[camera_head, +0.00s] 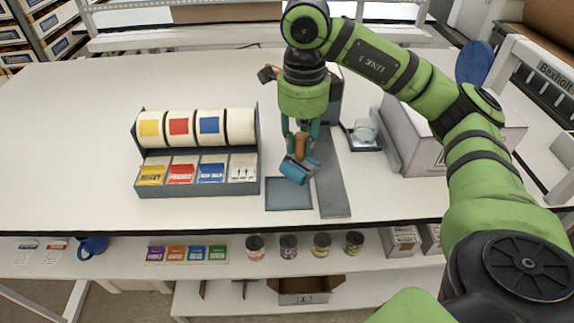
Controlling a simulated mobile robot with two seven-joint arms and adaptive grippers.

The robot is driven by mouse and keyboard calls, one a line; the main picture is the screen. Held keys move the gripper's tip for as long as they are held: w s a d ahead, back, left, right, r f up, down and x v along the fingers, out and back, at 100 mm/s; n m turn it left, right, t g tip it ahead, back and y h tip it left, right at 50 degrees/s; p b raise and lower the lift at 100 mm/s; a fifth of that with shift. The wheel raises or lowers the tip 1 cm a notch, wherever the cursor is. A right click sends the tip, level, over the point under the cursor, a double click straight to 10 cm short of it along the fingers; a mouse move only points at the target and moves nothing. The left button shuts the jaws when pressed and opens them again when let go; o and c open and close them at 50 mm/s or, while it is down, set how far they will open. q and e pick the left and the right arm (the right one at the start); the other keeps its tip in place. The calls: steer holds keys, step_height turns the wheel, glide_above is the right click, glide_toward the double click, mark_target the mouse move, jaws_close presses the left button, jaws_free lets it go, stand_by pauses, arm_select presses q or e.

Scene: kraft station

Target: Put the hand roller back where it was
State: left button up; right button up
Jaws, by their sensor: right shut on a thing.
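The hand roller has a brown handle (301,144) and a teal-blue roller head (299,169). My right gripper (301,138) is shut on the handle, pointing down, with the roller head below its fingertips. The roller head is over the far right part of a dark grey square pad (289,194) on the table. I cannot tell whether the head touches the surface. A long grey strip (331,185) lies right of the pad. My left gripper is not in view.
A label rack (198,190) with several rolls stands left on the white table (75,120). A dark tray with a clear glass (365,131) and a grey box (420,150) are to the right.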

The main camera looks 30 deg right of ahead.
mark_target(288, 166)
steer(key=shift+w+a+f+p, duration=0.2)
steer(key=shift+a+f+p, duration=0.05)
steer(key=shift+a, duration=0.35)
steer(key=shift+w+a+f+p, duration=0.15)
steer(key=shift+a+f+p, duration=0.1)
steer(key=shift+a, duration=0.3)
steer(key=shift+a+f, duration=0.1)
steer(key=shift+f, duration=0.15)
step_height(288, 166, down, 3)
steer(key=shift+f+p, duration=0.15)
steer(key=shift+p, duration=0.5)
steer(key=shift+f, duration=0.25)
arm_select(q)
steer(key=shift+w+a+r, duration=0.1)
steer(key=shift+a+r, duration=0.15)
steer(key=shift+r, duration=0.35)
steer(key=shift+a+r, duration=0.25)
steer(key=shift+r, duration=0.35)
arm_select(e)
steer(key=shift+f, duration=0.1)
steer(key=shift+f, duration=0.15)
steer(key=o, duration=1)
steer(key=shift+c, duration=0.2)
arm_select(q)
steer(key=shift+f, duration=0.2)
